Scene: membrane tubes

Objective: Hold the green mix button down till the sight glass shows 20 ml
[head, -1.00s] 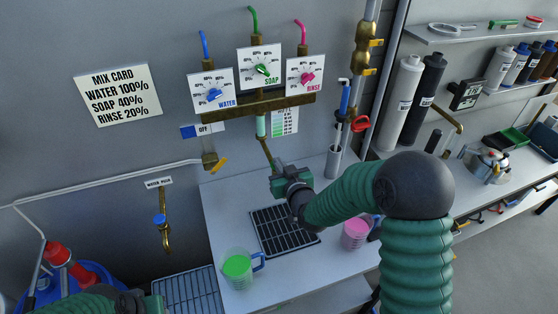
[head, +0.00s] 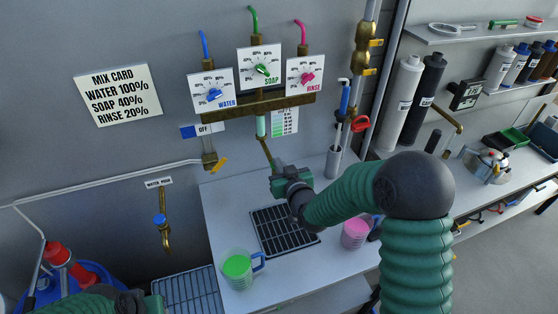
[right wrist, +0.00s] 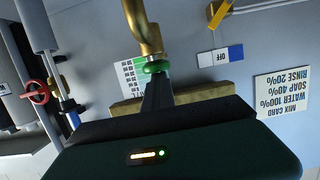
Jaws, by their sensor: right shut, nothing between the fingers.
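The green mix button (right wrist: 157,68) shows in the right wrist view just beyond my right gripper's fingertips, by the brass spout. My right gripper (right wrist: 157,84) is shut with nothing held, its tips up against the green part; how far it is pressed I cannot tell. In the head view the right gripper (head: 277,171) is below the panel. The sight glass (head: 261,125) is a pale green tube beside a graded green-and-white card (head: 284,121); its level is too small to read. Part of my left arm shows at the bottom left, its jaws unclear.
Water (head: 212,92), soap (head: 260,69) and rinse (head: 305,76) dials sit above. A mix card (head: 118,94) hangs left. A jug of green liquid (head: 238,267) and one of pink liquid (head: 355,232) flank the black drain grate (head: 282,231). A grey holder (head: 333,162) stands at the back.

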